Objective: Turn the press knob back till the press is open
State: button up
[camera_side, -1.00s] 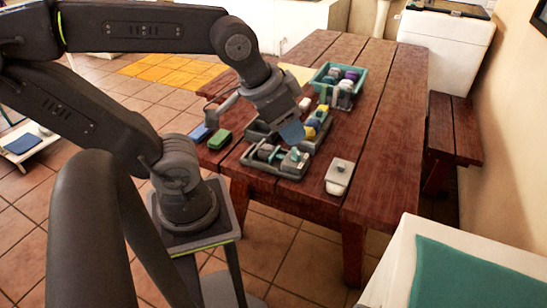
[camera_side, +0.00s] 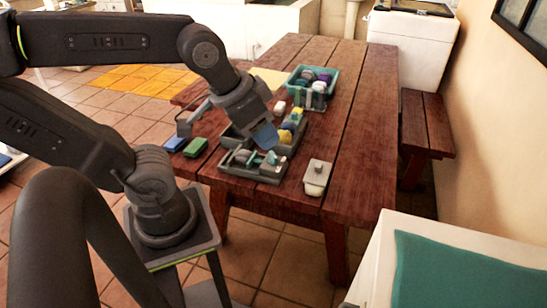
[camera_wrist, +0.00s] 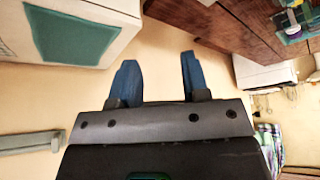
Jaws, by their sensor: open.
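A pale grey block with a small dark knob on top (camera_side: 317,178) stands by itself near the table's front right edge. It looks like the press, but it is too small to tell whether it is open or how the knob is turned. My gripper (camera_side: 266,136) is above the grey divided tray (camera_side: 231,167), to the left of the block and apart from it. In the wrist view, the two blue fingers of my gripper (camera_wrist: 158,78) are spread with nothing between them. The press does not show clearly in that view.
The tray holds several small items. A teal bin (camera_side: 296,75) with several coloured items stands behind it. A green block (camera_side: 195,147) and a blue block (camera_side: 174,143) lie at the left edge. The right side of the wooden table (camera_side: 355,120) is clear.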

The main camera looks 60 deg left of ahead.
jog(key=w+a+f+m+g+y, duration=0.3)
jog(key=w+a+f+m, duration=0.2)
jog(key=w+a+m, duration=0.3)
jog(key=m+g+y, duration=0.2)
jog(key=m+g, duration=0.1)
jog(key=m, duration=0.7)
send_near(274, 155)
jog(key=x, duration=0.9)
jog(key=shift+a+f, duration=0.15)
jog(key=shift+f, duration=0.2)
grip_shut()
